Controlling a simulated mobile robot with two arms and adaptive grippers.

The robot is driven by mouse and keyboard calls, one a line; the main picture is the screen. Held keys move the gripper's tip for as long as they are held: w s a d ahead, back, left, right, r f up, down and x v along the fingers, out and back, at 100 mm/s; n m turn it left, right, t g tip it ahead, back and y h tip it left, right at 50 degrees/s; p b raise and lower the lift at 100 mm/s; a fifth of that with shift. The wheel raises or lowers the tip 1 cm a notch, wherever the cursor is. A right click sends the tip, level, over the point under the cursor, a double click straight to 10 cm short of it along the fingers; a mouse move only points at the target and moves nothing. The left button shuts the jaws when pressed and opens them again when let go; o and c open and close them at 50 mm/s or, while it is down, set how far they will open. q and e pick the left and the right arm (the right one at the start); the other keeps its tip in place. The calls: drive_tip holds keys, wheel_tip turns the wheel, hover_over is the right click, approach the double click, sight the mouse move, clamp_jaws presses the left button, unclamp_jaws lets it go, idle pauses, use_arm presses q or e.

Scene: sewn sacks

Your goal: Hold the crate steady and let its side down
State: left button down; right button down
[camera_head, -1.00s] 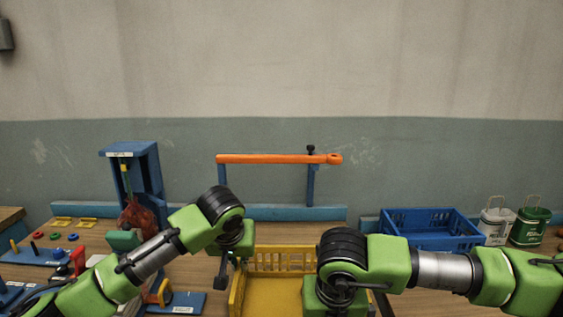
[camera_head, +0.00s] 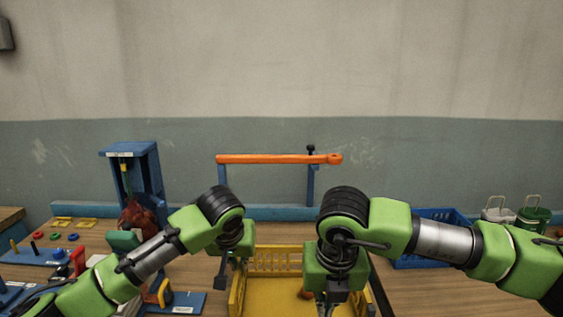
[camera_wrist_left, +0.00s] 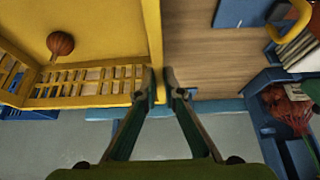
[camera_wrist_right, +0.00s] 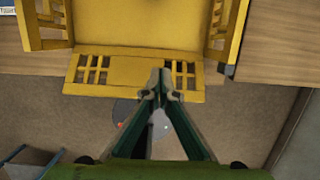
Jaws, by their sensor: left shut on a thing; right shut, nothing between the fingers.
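The yellow crate (camera_head: 266,285) stands on the table in the middle of the head view. My left gripper (camera_wrist_left: 166,82) is shut on the crate's left wall, at its rim. My right gripper (camera_wrist_right: 160,82) is shut and empty, in front of the crate's near edge. In the right wrist view the slatted near side (camera_wrist_right: 123,72) is folded outward and down, between the two standing side walls. My right fingertips appear over this side; I cannot tell if they touch it.
A round brown-red sack (camera_wrist_left: 60,43) is in the crate. A blue crate (camera_head: 440,218) and two pails (camera_head: 533,220) stand right. A blue stand (camera_head: 146,170) with a red net sack is left. An orange bar (camera_head: 275,158) stands behind the crate.

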drive_tip(key=shift+w+v, duration=0.2)
drive_tip(key=shift+v, duration=0.6)
drive_tip(key=shift+w+v, duration=0.2)
drive_tip(key=shift+v, duration=0.55)
drive_tip(key=shift+w+v, duration=0.15)
drive_tip(key=shift+v, duration=0.65)
drive_tip(key=shift+r, duration=0.1)
use_arm(q)
drive_tip(key=c, duration=2.1)
unclamp_jaws()
drive_tip(key=shift+r, duration=0.1)
use_arm(e)
drive_tip(key=shift+r, duration=0.1)
